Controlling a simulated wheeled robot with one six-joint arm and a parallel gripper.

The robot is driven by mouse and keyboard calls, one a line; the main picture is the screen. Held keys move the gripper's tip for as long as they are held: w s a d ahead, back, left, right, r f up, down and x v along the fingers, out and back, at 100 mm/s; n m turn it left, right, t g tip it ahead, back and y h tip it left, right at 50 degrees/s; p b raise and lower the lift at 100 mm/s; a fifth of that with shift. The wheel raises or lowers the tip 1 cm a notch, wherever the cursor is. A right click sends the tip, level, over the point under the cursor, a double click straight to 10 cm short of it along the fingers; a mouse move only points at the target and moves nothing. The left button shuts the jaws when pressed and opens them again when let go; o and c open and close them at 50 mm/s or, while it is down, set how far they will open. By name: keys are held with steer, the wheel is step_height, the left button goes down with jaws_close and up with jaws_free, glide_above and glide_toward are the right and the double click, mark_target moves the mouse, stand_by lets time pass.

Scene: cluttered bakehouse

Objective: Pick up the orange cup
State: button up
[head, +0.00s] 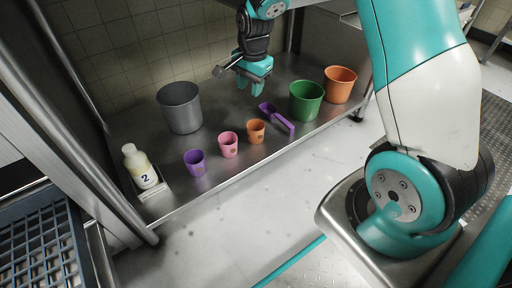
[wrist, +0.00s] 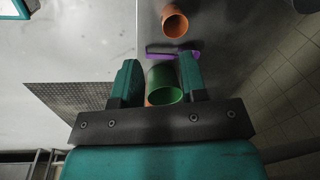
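The small orange cup (head: 255,131) stands upright near the front edge of the metal shelf, at the right end of a row of small cups. It also shows at the top of the wrist view (wrist: 174,22). My gripper (head: 257,90) hangs above the shelf, behind and apart from the cup. In the wrist view its fingers (wrist: 159,78) are spread with nothing held. The green bucket (wrist: 165,84) appears between them there, but in the head view it stands to the right of my gripper. A larger orange bucket (head: 340,85) stands beyond the green one.
A purple scoop (head: 276,117) lies just right of the orange cup. A pink cup (head: 228,145) and a purple cup (head: 195,162) stand to its left. A grey bucket (head: 180,108) and a white bottle (head: 140,166) are farther left. The floor in front is clear.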

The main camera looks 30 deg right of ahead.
steer(key=w+d+f+m, duration=0.3)
steer(key=f+m, duration=0.1)
steer(key=f, duration=0.2)
steer(key=w+d+f+m, duration=0.3)
steer(key=f+m, duration=0.1)
steer(key=f, duration=0.1)
steer(key=b, duration=0.8)
glide_above(257, 143)
steer(key=shift+m+g+h, duration=0.3)
steer(key=shift+m, duration=0.1)
step_height(257, 143, down, 13)
steer(key=shift+w+d+r, duration=0.1)
steer(key=shift+w+d, duration=0.05)
step_height(257, 143, down, 6)
steer(key=b, duration=0.5)
steer(key=shift+r, duration=0.25)
jaws_close()
